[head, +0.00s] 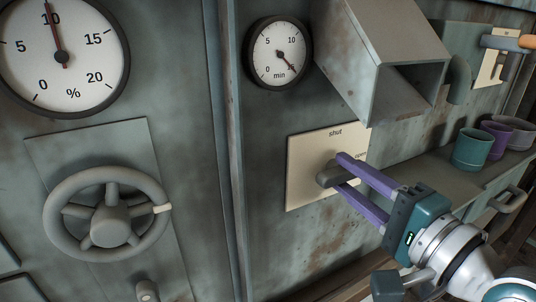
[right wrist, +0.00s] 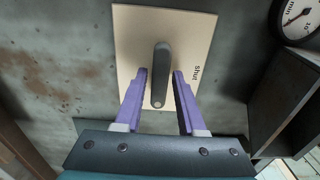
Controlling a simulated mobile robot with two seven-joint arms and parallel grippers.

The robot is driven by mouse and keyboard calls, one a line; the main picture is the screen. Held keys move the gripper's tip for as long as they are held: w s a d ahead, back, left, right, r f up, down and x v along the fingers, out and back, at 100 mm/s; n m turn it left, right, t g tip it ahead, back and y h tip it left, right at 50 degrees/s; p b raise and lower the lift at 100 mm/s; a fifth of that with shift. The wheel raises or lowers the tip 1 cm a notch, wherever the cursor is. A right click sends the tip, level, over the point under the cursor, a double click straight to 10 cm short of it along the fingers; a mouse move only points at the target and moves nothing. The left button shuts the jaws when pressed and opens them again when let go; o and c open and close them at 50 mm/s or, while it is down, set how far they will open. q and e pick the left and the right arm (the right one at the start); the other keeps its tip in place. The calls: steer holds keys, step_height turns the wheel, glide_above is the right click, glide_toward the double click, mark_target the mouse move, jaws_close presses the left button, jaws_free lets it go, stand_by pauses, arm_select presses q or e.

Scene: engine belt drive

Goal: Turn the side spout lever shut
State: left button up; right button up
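A grey lever (head: 328,178) sits on a cream plate (head: 300,190) marked "shut" at the top and "open" at the right. In the right wrist view the lever (right wrist: 160,75) stands away from the "shut" mark on the plate (right wrist: 130,50) and points down the picture, towards my gripper. My right gripper (head: 341,171) has its two purple fingers on either side of the lever. In the right wrist view the gripper (right wrist: 159,75) shows a narrow gap between the lever and each finger. The "open" mark is partly hidden by the gripper. My left gripper is out of view.
A square metal chute (head: 380,55) juts out above the plate. A curved pipe (head: 458,80) and another cream plate (head: 488,72) with an orange-ended handle (head: 527,41) are at the upper right. Cups, one of them green (head: 472,150), stand on a shelf. A handwheel (head: 107,215) is at the left.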

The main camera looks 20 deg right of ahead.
jaws_close()
steer(key=shift+n, duration=0.3)
steer(key=n+p, duration=0.1)
steer(key=n, duration=0.1)
steer(key=shift+r+n+p, duration=0.1)
steer(key=shift+n+p, duration=0.2)
steer(key=n+p, duration=0.2)
steer(key=n, duration=0.3)
steer(key=n+p, duration=0.1)
steer(key=n, duration=0.3)
steer(key=shift+n, duration=0.4)
steer(key=n+p, duration=0.1)
steer(key=n, duration=0.3)
steer(key=shift+n, duration=0.4)
